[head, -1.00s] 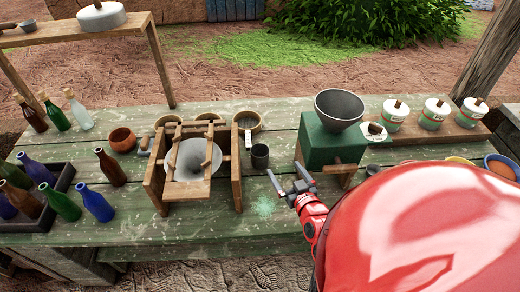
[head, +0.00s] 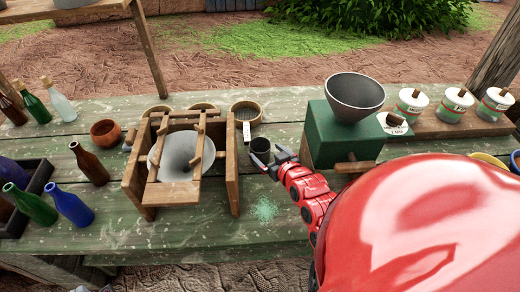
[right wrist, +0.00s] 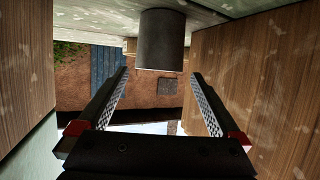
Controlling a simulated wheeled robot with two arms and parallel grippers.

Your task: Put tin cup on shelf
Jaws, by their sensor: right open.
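The tin cup (head: 260,149) is a small dark grey cylinder standing upright on the green table, between the wooden frame with a bowl and the green grinder. In the right wrist view the cup (right wrist: 161,40) shows between the fingers, at about their tips. My right gripper (head: 272,162) is open at the cup's near right side, its fingers overlapping the cup's lower part in the head view. I cannot tell whether they touch it. A raised wooden shelf (head: 98,12) stands at the top left, partly cut off. My left gripper is not in view.
The wooden frame (head: 232,180) stands close left of the cup and the green grinder (head: 335,140) close right. A sieve (head: 246,114) lies behind the cup. Bottles and a crate (head: 40,178) are at left. Canisters (head: 411,103) stand on a board at right.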

